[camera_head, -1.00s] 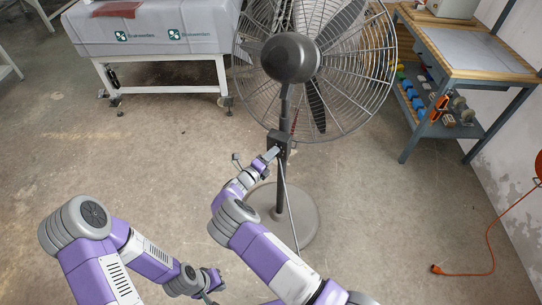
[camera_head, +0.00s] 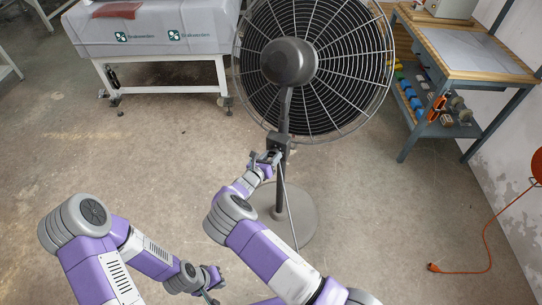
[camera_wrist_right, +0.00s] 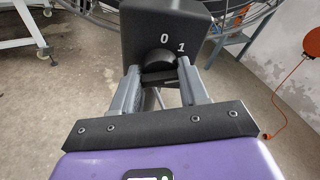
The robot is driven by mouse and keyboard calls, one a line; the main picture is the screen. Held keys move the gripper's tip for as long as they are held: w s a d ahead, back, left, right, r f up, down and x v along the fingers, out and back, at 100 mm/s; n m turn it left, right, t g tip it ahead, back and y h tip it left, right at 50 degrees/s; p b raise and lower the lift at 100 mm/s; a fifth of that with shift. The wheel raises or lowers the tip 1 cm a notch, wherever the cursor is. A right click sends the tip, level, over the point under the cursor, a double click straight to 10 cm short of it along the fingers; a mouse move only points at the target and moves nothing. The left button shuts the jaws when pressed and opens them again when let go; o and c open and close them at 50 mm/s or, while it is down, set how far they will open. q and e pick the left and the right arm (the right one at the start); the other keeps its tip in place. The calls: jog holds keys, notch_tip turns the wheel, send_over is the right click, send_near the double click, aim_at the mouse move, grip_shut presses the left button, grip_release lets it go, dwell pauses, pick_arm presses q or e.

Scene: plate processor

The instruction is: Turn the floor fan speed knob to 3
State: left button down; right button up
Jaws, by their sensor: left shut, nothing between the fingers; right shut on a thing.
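The floor fan (camera_head: 290,62) stands in the middle of the head view on a round grey base (camera_head: 300,218). Its control box (camera_head: 279,140) sits on the pole below the motor. In the right wrist view the black box (camera_wrist_right: 150,22) shows white marks 0 and 1. The dark round speed knob (camera_wrist_right: 157,61) sits below them, between the fingertips of my right gripper (camera_wrist_right: 158,75), which is shut on it. That gripper (camera_head: 268,157) also shows at the box in the head view. My left gripper (camera_head: 213,288) is low and apart from the fan, shut and empty.
A workbench (camera_head: 480,50) with tools on its lower shelf stands at the right. A covered white table (camera_head: 150,40) stands at the back left. An orange cable (camera_head: 490,240) lies on the floor at the right. Floor around the fan base is clear.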

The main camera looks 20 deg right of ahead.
jog(key=m+y+p, duration=0.1)
jog(key=m, duration=0.2)
jog(key=shift+d+m+t, duration=0.1)
jog(key=shift+m+t, duration=0.3)
jog(key=m+t+y+p, duration=0.1)
jog(key=m+p, duration=0.1)
jog(key=m, duration=0.2)
jog(key=shift+s, duration=0.1)
dwell(0.5)
jog(key=o, duration=1)
jog(key=shift+o, duration=0.2)
jog(key=shift+s+p, duration=0.1)
jog(key=shift+p, duration=0.2)
jog(key=p+v, duration=0.1)
jog(key=v, duration=0.6)
jog(key=shift+s+p, duration=0.2)
jog(key=shift+p, duration=0.15)
